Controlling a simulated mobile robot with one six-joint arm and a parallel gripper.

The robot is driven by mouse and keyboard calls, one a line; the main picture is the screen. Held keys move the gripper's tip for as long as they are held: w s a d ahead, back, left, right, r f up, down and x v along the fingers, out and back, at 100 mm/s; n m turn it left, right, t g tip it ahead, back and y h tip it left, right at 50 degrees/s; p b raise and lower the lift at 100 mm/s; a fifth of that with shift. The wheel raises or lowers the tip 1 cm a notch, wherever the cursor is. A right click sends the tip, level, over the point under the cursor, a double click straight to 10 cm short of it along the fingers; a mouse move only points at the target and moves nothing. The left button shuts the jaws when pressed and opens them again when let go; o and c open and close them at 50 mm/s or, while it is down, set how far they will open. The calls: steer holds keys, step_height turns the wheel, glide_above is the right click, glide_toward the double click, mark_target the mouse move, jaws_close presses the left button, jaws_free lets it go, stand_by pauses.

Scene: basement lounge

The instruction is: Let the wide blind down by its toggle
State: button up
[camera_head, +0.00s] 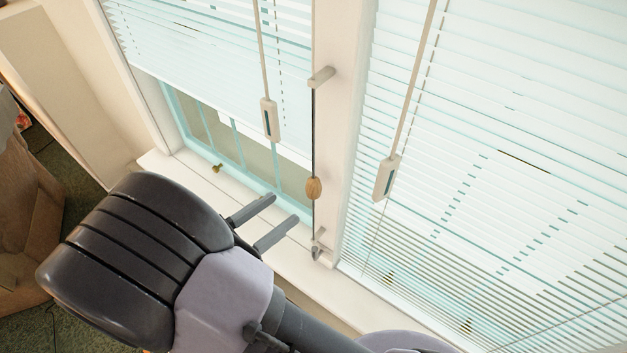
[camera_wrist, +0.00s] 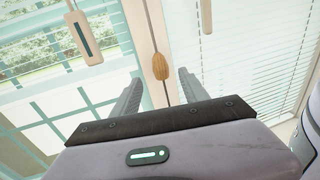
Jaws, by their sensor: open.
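The wooden toggle (camera_head: 313,188) hangs on a dark cord in front of the white post between two windows. The left blind (camera_head: 215,60) is partly raised, with bare window below it. The right blind (camera_head: 480,130) hangs lower, over most of its window. I cannot tell for sure which one is the wide blind. My gripper (camera_head: 285,208) is open and empty, left of the toggle and a little lower in the head view. In the wrist view the toggle (camera_wrist: 160,66) shows between the two fingertips and beyond them; the fingers do not visibly touch it.
A grey-ended wand (camera_head: 270,120) hangs left of the cord, another wand (camera_head: 386,178) right of it. A peg (camera_head: 321,77) and a small hook (camera_head: 320,246) stick out from the post. The white sill (camera_head: 205,187) runs below, with a brass catch (camera_head: 217,168) near it.

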mark_target(307, 190)
steer(key=b+x, duration=0.1)
steer(key=x, duration=0.9)
steer(key=shift+b, duration=0.35)
jaws_close()
stand_by(0.7)
